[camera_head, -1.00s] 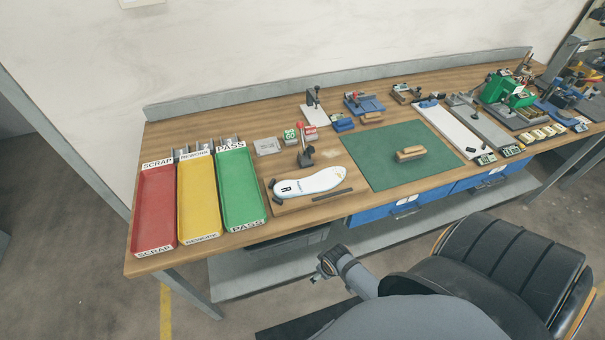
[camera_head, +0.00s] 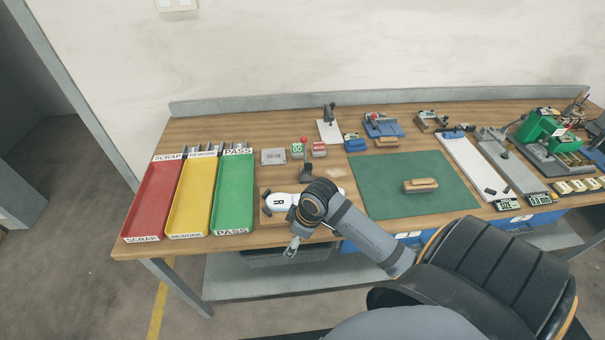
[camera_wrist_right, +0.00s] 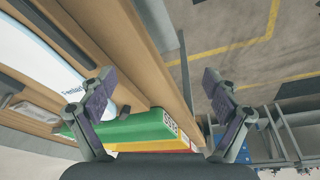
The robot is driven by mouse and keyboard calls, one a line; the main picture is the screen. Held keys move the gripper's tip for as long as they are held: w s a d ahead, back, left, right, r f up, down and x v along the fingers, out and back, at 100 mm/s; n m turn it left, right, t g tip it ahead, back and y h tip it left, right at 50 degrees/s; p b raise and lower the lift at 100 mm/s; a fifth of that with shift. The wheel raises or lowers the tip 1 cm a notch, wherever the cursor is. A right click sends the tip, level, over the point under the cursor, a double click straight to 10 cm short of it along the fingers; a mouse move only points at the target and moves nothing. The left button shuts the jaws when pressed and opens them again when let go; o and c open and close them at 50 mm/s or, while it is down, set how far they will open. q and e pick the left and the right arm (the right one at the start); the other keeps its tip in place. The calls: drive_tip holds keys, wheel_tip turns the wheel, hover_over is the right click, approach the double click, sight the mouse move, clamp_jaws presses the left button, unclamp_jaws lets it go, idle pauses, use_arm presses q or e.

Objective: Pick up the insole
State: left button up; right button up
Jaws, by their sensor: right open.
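The white insole (camera_head: 274,204) lies on a wooden board (camera_head: 268,222) near the bench's front edge. In the right wrist view the insole (camera_wrist_right: 38,58) is at the left, beside one finger and not between the fingers. My right gripper (camera_head: 291,247) hangs in front of the bench edge, near the board. In its wrist view the right gripper (camera_wrist_right: 157,92) is open and empty, with the bench edge and floor between its fingers. My left gripper is not in view.
Red (camera_head: 153,203), yellow (camera_head: 192,203) and green (camera_head: 234,200) trays stand left of the board. A green mat (camera_head: 385,178) with a wooden block (camera_head: 420,185) lies to the right. A small dark stand (camera_head: 306,172) is behind the insole.

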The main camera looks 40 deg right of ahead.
drive_tip(key=w+d+r+n, duration=0.1)
drive_tip(key=w, duration=0.1)
drive_tip(key=w+d+r+n, duration=0.1)
drive_tip(key=d+r, duration=0.1)
drive_tip(key=w+d+r+y, duration=0.1)
drive_tip(key=w+d, duration=0.1)
drive_tip(key=shift+w+d+r+n, duration=0.15)
drive_tip(key=shift+w+n, duration=0.2)
drive_tip(key=shift+n, duration=0.05)
drive_tip(key=w+d+r+n+y, duration=0.1)
drive_tip(key=w+d+r, duration=0.3)
drive_tip(key=r, duration=0.2)
approach(283, 202)
drive_tip(key=shift+a+f+p, duration=0.15)
drive_tip(key=shift+f+p, duration=0.05)
drive_tip(key=shift+f, duration=0.25)
drive_tip(key=shift+a+f+p, duration=0.15)
drive_tip(key=shift+f+p, duration=0.05)
drive_tip(key=shift+f, duration=0.3)
drive_tip(key=shift+a, duration=0.1)
drive_tip(key=shift+n+g, duration=0.3)
drive_tip(key=x, duration=0.2)
drive_tip(key=w+p+x, duration=0.1)
drive_tip(key=x, duration=0.2)
drive_tip(key=shift+s, duration=0.1)
drive_tip(key=shift+r, duration=0.1)
drive_tip(key=shift+c, duration=0.4)
